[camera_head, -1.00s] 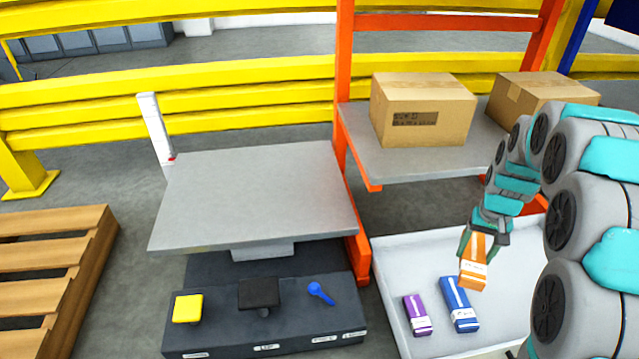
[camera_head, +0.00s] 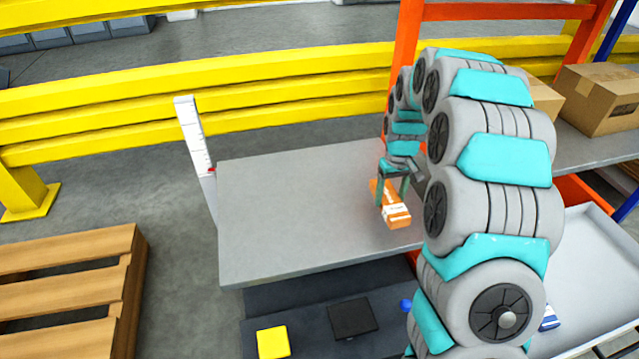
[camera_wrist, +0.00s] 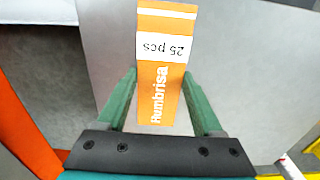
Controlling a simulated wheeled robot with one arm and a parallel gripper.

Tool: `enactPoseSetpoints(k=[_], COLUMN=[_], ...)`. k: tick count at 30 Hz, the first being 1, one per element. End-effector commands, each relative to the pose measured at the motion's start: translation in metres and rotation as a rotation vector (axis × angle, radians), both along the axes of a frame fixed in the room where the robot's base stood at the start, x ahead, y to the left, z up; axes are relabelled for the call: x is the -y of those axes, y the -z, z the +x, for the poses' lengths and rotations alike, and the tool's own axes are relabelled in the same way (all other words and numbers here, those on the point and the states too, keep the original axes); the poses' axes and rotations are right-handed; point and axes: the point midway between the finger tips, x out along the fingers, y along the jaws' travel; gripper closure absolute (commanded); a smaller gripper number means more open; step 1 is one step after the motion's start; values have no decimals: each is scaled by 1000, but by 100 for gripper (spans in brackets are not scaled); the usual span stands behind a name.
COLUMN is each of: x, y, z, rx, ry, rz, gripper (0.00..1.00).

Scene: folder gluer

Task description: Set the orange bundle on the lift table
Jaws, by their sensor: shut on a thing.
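The orange bundle (camera_head: 394,212) has a white label band and is held in my gripper (camera_head: 393,186) over the right part of the lift table. In the wrist view the bundle (camera_wrist: 160,90) sits between the two green fingers, with "25 pcs" and "Rumbrisa" printed on it. The lift table (camera_head: 290,215) is a flat, bare grey plate. The bundle appears above or close to the table's surface near its right edge; I cannot tell whether it touches.
A white tray (camera_head: 590,250) and a cardboard box (camera_head: 597,98) are at right. The table's left and middle are clear.

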Motion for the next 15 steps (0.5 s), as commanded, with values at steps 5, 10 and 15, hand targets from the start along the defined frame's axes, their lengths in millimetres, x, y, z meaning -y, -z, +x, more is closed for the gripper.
enactPoseSetpoints(k=[5,10,15], x=[-15,-29,-41], y=[5,9,12], z=[30,60,87], rx=[-3,-3,-2], ry=[-5,-3,-2], rz=[-1,0,1], gripper=[94,94,94])
